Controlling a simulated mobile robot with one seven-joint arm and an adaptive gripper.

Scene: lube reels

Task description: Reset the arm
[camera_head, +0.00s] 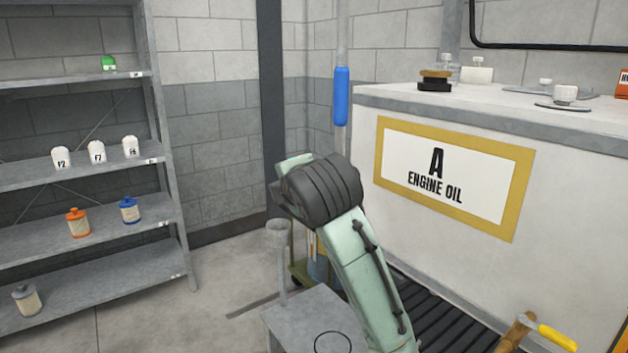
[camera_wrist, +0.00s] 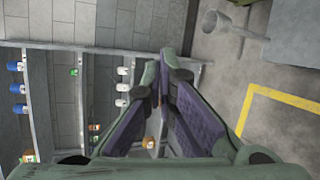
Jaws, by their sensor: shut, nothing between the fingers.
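My gripper (camera_wrist: 164,82) shows in the wrist view, with its two pale green fingers and dark purple pads close together. It is shut and holds nothing. In the head view my arm rises from the bottom centre and bends at a dark grey joint. The gripper itself cannot be made out there.
A grey shelf rack (camera_head: 177,218) with bottles stands at the left. A white tank (camera_head: 560,200) labelled "A ENGINE OIL" stands at the right. A grey funnel (camera_head: 279,232) stands by a low grey box (camera_head: 290,318). A blue-handled rod (camera_head: 341,97) hangs behind my arm.

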